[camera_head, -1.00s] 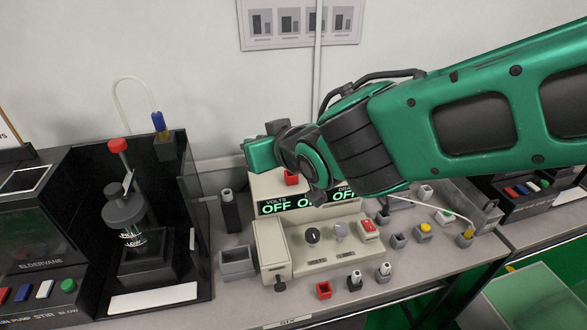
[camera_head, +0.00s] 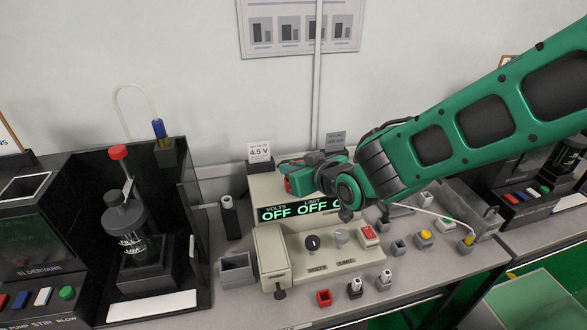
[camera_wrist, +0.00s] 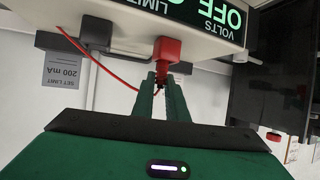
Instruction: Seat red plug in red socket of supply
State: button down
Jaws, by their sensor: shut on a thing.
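The beige supply (camera_head: 274,250) stands on the bench, its displays reading OFF. My gripper (camera_wrist: 161,86) is at the supply's top, its two fingers closed on the lower end of the red plug (camera_wrist: 167,52) in the wrist view. The plug lies against the supply casing near the display. A red part shows at the supply's top (camera_head: 288,185) in the head view, under my gripper. I cannot tell socket from plug there, nor how deep the plug sits. A thin red lead (camera_wrist: 105,68) runs toward the fingers.
A 4.5 V card (camera_head: 260,152) stands behind the supply, and a 200 mA card (camera_wrist: 66,67) shows in the wrist view. A grey open box (camera_head: 237,268), a red block (camera_head: 324,297) and several small switches crowd the bench. A dark stirrer booth (camera_head: 150,240) stands left.

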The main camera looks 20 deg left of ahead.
jog(key=c, duration=1.8)
grip_release()
jog(key=shift+o, duration=0.2)
jog(key=v, duration=1.2)
